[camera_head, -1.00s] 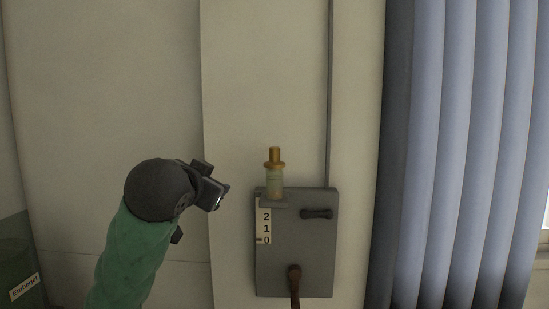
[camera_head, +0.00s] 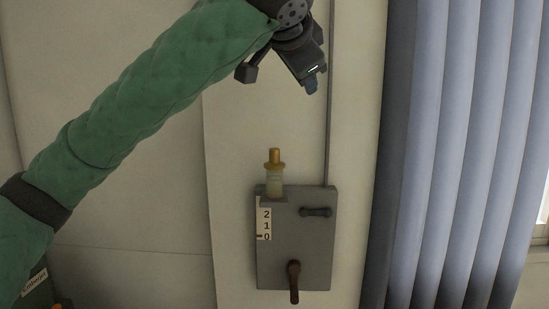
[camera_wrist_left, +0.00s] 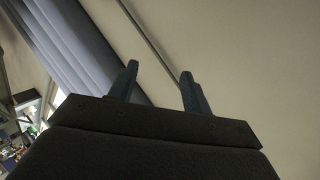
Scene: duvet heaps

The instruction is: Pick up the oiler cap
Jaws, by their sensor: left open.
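The oiler cap (camera_head: 274,157) is brass-coloured and sits upright on a pale, translucent oiler body (camera_head: 274,177) on top of a grey wall box (camera_head: 320,240). My left gripper (camera_head: 312,84) is up and to the right of the cap, clearly apart from it, pointing down and a little right. In the left wrist view, the left gripper's two fingers (camera_wrist_left: 160,72) stand apart with nothing between them. The cap does not show in that view. My right gripper is not in view.
The grey box carries a dark handle (camera_head: 315,212), a brown lever (camera_head: 294,280) pointing down and a 2-1-0 label (camera_head: 265,225). A thin vertical pipe (camera_head: 329,130) runs up above the box. A blue-grey ribbed curtain (camera_head: 450,150) hangs to the right. The space around the cap is clear.

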